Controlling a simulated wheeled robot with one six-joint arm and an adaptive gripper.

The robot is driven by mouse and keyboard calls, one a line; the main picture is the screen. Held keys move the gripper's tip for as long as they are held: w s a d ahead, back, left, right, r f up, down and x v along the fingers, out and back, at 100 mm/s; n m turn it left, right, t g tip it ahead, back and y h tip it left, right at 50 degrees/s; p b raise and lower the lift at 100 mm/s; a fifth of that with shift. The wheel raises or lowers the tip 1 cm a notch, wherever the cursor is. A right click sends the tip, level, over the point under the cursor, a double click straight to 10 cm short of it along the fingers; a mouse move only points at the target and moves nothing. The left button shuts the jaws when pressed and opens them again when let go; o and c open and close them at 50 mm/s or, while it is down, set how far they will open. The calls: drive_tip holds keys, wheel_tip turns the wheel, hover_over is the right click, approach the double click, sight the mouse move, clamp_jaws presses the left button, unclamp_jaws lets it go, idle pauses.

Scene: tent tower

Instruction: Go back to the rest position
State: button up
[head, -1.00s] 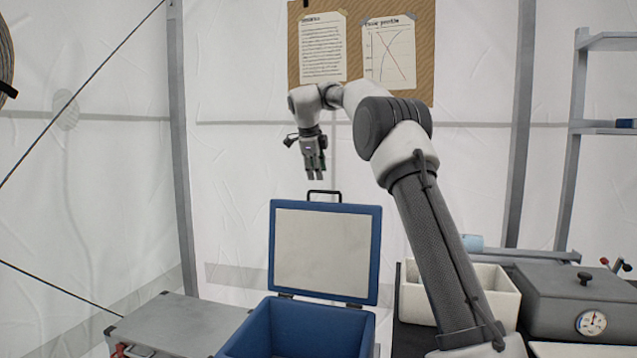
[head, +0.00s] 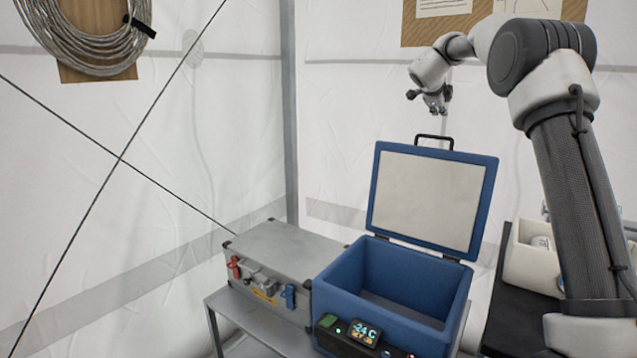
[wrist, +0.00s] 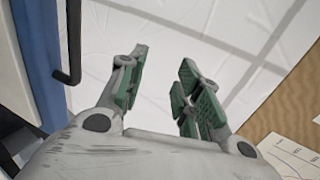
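My gripper (head: 436,103) is up in the air in the head view, above and just behind the raised lid of the blue box. In the wrist view its two green-padded fingers (wrist: 160,92) stand apart with nothing between them. Beyond them is white tent wall. The arm rises on the right and bends over to the left.
An open blue cooler box (head: 345,271) with a lit display stands below, its lid (head: 430,200) upright. A grey metal case (head: 285,250) sits left of it. A white bin (head: 530,262) is at right. Coiled cable (head: 85,45) hangs on the left wall.

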drive_tip(key=s+a+n+t+y, duration=0.55)
drive_tip(key=a+n+y, duration=0.2)
drive_tip(key=n, duration=0.35)
drive_tip(key=s+a+f+n+g+y, duration=0.2)
drive_tip(key=s+a+f+n+g, duration=0.15)
drive_tip(key=s, duration=0.45)
drive_tip(key=s+a+f+n+g+y, duration=0.2)
drive_tip(key=s+n, duration=0.2)
drive_tip(key=s, duration=0.4)
drive_tip(key=s+d+f+n+g+h, duration=0.1)
drive_tip(key=s+d+f+n+g, duration=0.1)
drive_tip(key=s, duration=1.1)
drive_tip(key=s+d+f+n+g+h, duration=0.1)
drive_tip(key=s+f, duration=0.3)
drive_tip(key=s, duration=0.9)
drive_tip(key=s+d+f+n+g+h, duration=0.2)
drive_tip(key=s+d+f+n+g, duration=0.1)
drive_tip(key=s, duration=1.1)
drive_tip(key=shift+d+f, duration=0.4)
drive_tip(key=shift+d, duration=0.15)
drive_tip(key=shift+n, duration=0.25)
